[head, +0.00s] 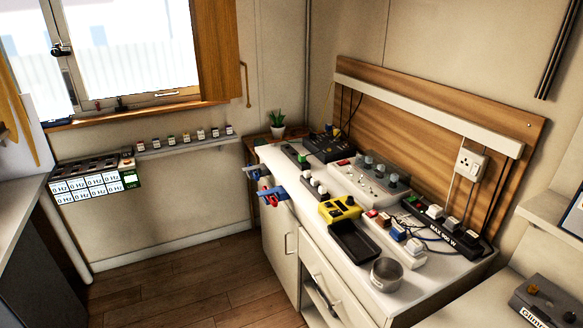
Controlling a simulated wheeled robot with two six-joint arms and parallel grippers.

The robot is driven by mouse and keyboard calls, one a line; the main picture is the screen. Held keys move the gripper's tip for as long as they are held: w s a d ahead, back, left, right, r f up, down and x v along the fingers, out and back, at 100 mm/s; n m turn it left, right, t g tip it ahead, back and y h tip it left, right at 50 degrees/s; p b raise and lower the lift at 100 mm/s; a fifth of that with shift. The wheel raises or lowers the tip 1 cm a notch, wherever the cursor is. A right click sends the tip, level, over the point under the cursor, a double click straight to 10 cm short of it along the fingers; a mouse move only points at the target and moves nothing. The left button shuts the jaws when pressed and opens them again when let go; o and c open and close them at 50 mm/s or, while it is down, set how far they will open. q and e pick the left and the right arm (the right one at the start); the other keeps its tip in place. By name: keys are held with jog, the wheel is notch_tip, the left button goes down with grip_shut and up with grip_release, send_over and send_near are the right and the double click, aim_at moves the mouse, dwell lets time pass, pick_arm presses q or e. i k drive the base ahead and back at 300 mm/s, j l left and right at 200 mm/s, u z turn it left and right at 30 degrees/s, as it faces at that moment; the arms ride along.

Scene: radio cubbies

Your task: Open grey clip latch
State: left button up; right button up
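I cannot make out a grey clip latch for certain. Two small clip-like fittings stick out from the left edge of the white counter. The upper fitting (252,172) is grey-blue, and the lower fitting (272,193) is blue with red. They are too small to tell whether either is open or shut. Neither of my grippers is in view.
The white counter (375,287) holds a yellow device (340,209), a black tray (353,241), a metal pot (387,274) and a power strip (440,226). A panel with Hz displays (90,186) stands at the left wall. The wooden floor (190,285) is clear.

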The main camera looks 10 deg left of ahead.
aim_at(257, 166)
jog(key=i+j+z, duration=0.3)
jog(key=j+z, duration=0.15)
jog(key=j, duration=0.2)
jog(key=i+j+z, duration=0.2)
jog(key=j, duration=0.15)
jog(key=j+z, duration=0.25)
jog(key=i+j+z, duration=0.2)
jog(key=j, duration=0.3)
jog(key=k, duration=0.1)
